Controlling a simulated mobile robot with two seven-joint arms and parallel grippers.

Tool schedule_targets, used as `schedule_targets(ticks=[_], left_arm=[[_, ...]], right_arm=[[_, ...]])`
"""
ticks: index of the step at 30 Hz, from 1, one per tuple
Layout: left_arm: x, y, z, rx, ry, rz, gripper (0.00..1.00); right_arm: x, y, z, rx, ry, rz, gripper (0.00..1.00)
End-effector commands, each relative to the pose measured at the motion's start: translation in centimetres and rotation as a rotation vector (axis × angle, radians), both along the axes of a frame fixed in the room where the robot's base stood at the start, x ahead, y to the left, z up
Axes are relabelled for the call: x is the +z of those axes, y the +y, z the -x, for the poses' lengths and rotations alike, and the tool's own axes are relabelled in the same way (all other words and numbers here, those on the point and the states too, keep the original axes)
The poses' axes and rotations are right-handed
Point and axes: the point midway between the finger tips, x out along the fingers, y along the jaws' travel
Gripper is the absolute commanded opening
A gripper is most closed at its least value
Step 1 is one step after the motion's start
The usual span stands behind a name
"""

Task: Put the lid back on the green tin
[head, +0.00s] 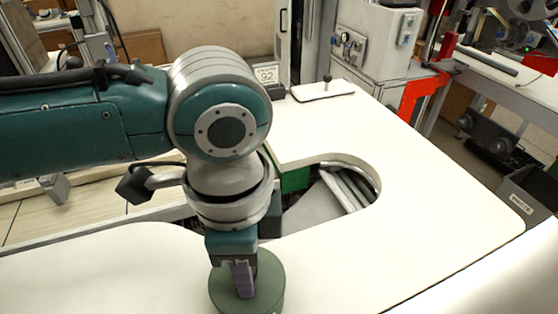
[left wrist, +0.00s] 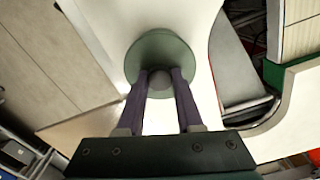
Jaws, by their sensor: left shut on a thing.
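The green lid (left wrist: 160,45) is a round disc with a grey knob (left wrist: 160,78) at its middle in the left wrist view. My left gripper (left wrist: 160,75) has its two purple fingers on either side of the knob, shut on it. In the head view my left gripper (head: 243,288) points straight down onto the round green top of the tin or lid (head: 267,290), near the table's front edge. The tin's body is mostly hidden below, and I cannot tell whether the lid rests on it. My right gripper is not in view.
The pale worktop (head: 410,220) is clear on the right. A curved cut-out (head: 320,205) opens in it behind the tin. A white plate with a dark knob (head: 323,90) lies at the back. A sign marked 92 (head: 266,74) stands left of it.

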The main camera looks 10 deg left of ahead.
Motion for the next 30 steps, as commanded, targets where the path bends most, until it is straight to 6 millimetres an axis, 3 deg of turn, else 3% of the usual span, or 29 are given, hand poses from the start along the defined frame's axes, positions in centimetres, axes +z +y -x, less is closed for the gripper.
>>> schedule_targets(ticks=[11, 12, 21, 26, 30], left_arm=[[-0.02, -0.01, 0.0, 0.0, 0.0, 0.0, 0.0], [-0.02, 0.0, 0.0, 0.0, 0.0, 0.0, 0.36], [-0.02, 0.01, 0.0, 0.0, 0.0, 0.0, 0.7], [-0.02, 0.01, 0.0, 0.0, 0.0, 0.0, 0.7], [-0.03, 0.01, 0.0, 0.0, 0.0, 0.0, 0.83]], right_arm=[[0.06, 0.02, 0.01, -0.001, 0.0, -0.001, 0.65], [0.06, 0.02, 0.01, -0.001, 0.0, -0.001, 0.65], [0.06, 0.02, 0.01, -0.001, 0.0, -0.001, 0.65], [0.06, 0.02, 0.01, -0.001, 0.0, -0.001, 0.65], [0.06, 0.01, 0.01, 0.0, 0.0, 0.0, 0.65]])
